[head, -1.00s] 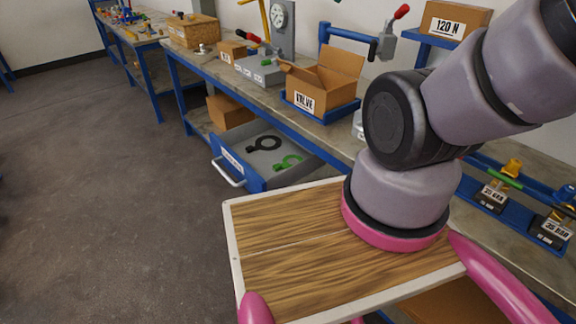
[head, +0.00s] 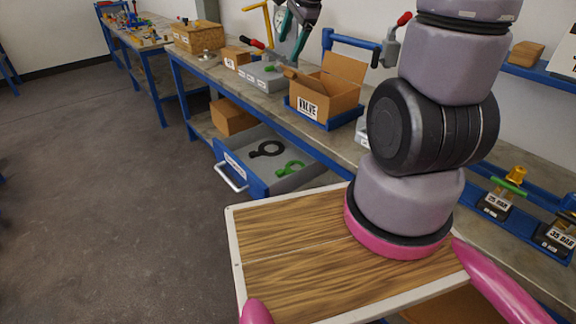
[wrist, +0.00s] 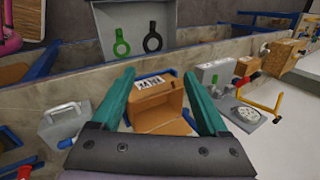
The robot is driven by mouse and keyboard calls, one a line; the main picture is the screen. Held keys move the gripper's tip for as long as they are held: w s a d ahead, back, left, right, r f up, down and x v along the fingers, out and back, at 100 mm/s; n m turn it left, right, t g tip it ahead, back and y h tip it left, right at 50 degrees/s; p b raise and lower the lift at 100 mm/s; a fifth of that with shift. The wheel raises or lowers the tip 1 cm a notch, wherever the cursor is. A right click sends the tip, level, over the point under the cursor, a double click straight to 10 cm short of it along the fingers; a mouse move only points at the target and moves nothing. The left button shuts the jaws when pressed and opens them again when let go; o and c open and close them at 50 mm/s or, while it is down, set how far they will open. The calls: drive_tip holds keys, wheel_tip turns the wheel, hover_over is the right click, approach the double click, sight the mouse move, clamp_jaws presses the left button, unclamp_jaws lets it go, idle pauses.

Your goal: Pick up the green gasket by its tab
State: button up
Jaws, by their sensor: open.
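The green gasket (head: 289,169) lies flat in the open blue drawer (head: 256,186), a ring with a tab. In the wrist view the green gasket (wrist: 121,46) shows its ring lower and its tab pointing up the picture. A black gasket (head: 266,148) lies beside it in the drawer, and in the wrist view (wrist: 152,40). My gripper (head: 300,14) is at the top of the head view, above the bench and well apart from the drawer. In the wrist view its teal fingers (wrist: 160,84) are spread and empty, with the cardboard box seen between them.
The open cardboard box (head: 322,100) labelled VALVE stands on the bench (head: 225,75) behind the drawer. The floor (head: 110,190) left of the drawer is clear.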

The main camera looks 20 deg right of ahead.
drive_tip(key=w+f+m+g, duration=0.1)
drive_tip(key=w+f+m, duration=0.25)
drive_tip(key=f, duration=0.55)
drive_tip(key=w+f+m, duration=0.3)
drive_tip(key=f+m, duration=0.1)
drive_tip(key=f, duration=0.4)
drive_tip(key=m+g+h, duration=0.1)
drive_tip(key=m+g, duration=0.1)
drive_tip(key=m, duration=0.7)
approach(280, 171)
drive_tip(key=x, duration=0.2)
drive_tip(key=shift+a+f, duration=0.15)
drive_tip(key=shift+f, duration=0.3)
drive_tip(key=x, duration=0.5)
drive_tip(key=shift+w+f, duration=0.15)
drive_tip(key=shift+f, duration=0.15)
drive_tip(key=c, duration=1.2)
